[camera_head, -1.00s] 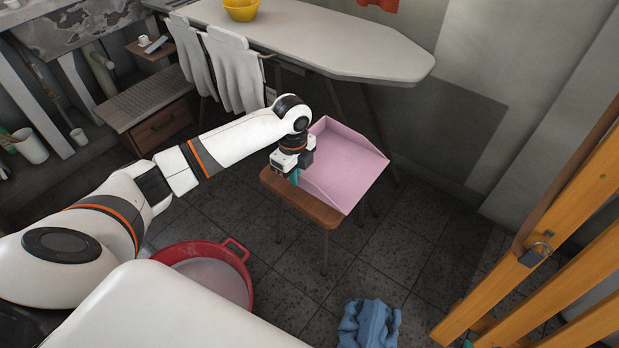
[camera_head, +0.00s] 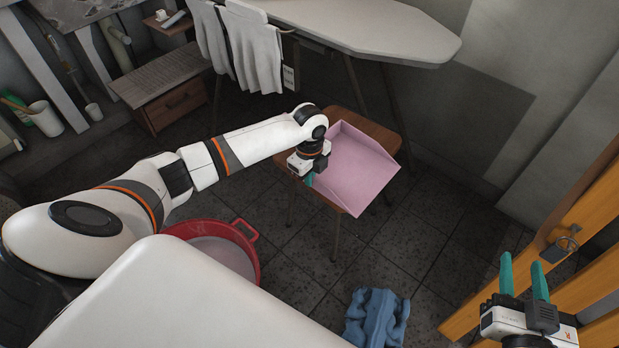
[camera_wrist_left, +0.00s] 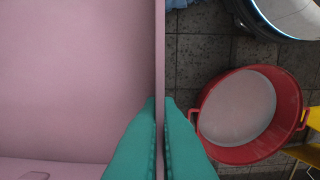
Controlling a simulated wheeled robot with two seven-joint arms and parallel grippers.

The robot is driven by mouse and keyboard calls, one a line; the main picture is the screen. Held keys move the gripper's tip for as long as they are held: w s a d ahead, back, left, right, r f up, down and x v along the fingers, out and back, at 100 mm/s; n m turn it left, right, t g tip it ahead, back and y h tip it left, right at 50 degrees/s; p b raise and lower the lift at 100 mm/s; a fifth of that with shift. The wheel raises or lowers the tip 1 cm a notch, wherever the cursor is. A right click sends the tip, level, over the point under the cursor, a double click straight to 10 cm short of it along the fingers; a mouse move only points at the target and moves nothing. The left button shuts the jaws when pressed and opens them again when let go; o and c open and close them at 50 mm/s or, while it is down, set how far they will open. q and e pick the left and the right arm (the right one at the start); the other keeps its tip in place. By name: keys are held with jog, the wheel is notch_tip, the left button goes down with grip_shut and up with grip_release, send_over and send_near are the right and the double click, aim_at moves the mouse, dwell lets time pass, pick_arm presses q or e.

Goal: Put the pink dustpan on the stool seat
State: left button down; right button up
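The pink dustpan (camera_head: 355,172) is over the wooden stool seat (camera_head: 372,129), with its right front corner reaching past the seat's edge. Whether it rests on the seat or hangs just above cannot be told. My left gripper (camera_head: 308,178) is at the dustpan's left side. In the left wrist view its teal fingers (camera_wrist_left: 160,125) are shut on the dustpan's thin side wall (camera_wrist_left: 160,60), one on each side. My right gripper (camera_head: 524,275) is at the lower right, fingers apart and empty, away from the stool.
A red basin (camera_head: 245,240) stands on the floor left of the stool. A blue cloth-like thing (camera_head: 376,318) lies in front. An ironing board (camera_head: 390,28) stands behind. A yellow wooden frame with a padlock (camera_head: 563,246) is at the right, close to my right gripper.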

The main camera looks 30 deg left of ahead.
dwell(0.3)
pick_arm(q)
jog(key=c, duration=2)
grip_release()
jog(key=shift+f, duration=0.15)
jog(key=shift+c, duration=0.2)
jog(key=o, duration=0.4)
